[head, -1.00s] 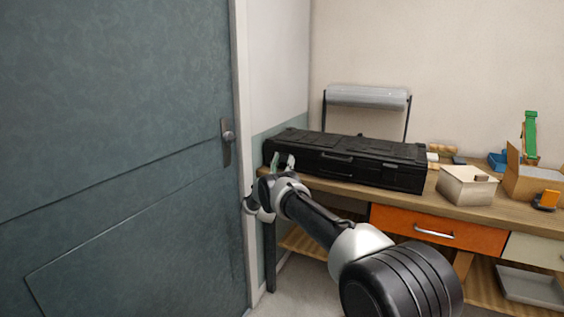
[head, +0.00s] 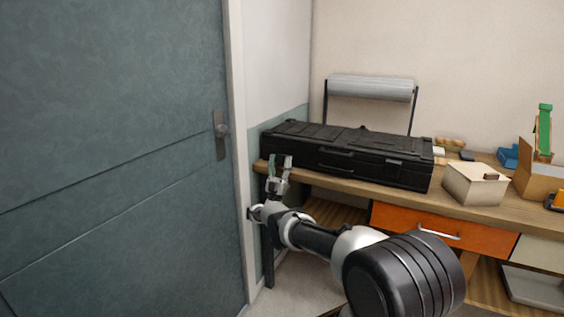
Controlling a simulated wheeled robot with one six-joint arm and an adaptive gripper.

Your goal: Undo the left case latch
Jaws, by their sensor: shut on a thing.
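A long black case (head: 345,137) lies closed on the wooden bench, its front facing me, with a handle in the middle of that front. My gripper (head: 280,161) is at the left end of the case's front, its two pale fingertips pointing up and a little apart. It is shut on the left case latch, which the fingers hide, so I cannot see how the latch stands. The right part of the case front is uncovered.
The door (head: 110,150) with its handle (head: 221,130) stands close on the left. A roll on a stand (head: 370,89) is behind the case. A small cardboard box (head: 475,187) sits to its right. An orange drawer (head: 415,226) is below the bench top (head: 440,205).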

